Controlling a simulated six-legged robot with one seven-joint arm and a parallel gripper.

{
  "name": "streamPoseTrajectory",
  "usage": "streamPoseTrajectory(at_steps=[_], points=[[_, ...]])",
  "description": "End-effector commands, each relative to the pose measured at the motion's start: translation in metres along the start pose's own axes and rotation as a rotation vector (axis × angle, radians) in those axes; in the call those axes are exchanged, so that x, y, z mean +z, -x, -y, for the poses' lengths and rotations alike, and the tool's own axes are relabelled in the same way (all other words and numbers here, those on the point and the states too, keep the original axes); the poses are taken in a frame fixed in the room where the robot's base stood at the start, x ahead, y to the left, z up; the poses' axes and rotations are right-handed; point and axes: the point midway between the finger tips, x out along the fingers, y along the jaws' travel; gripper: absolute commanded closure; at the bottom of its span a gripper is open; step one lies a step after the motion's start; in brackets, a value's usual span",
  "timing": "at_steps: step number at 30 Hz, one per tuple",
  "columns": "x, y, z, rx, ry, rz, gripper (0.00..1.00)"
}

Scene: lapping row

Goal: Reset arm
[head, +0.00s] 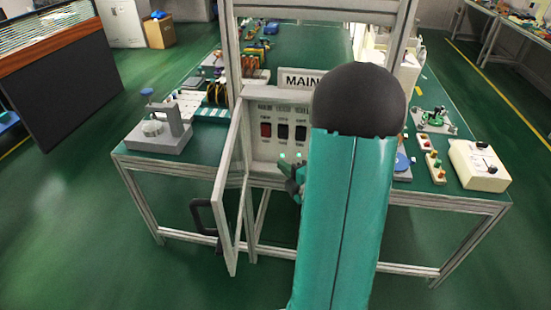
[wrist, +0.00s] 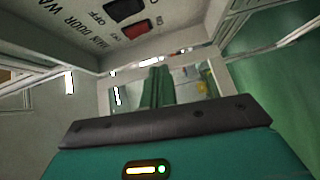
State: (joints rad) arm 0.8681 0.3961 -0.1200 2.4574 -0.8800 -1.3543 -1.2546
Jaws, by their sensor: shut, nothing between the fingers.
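My teal arm (head: 345,220) with its dark round joint rises through the middle of the head view and hides the right part of the switch panel. My gripper (head: 290,172) shows only in part at the arm's left side, in front of the lower panel. It is shut and empty. The panel (head: 262,152) carries a red switch (head: 266,130) and two black switches under a MAIN sign (head: 300,80). In the wrist view a red switch (wrist: 137,29) and a black switch (wrist: 124,9) show close by at the top.
A framed door (head: 228,195) with a dark handle (head: 203,217) stands open left of the panel. The green bench (head: 140,168) bears a grey stand (head: 160,138) at left and a white box (head: 478,165) at right.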

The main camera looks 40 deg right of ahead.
Motion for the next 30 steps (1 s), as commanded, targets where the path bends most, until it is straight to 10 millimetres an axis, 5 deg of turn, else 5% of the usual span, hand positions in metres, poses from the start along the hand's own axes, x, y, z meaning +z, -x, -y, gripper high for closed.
streamPoseTrajectory(at_steps=[6, 30], points=[[0.0, 0.016, 0.002, 0.001, 0.0, 0.0, 1.0], [-0.001, 0.02, 0.003, 0.0, 0.0, 0.0, 1.0]])
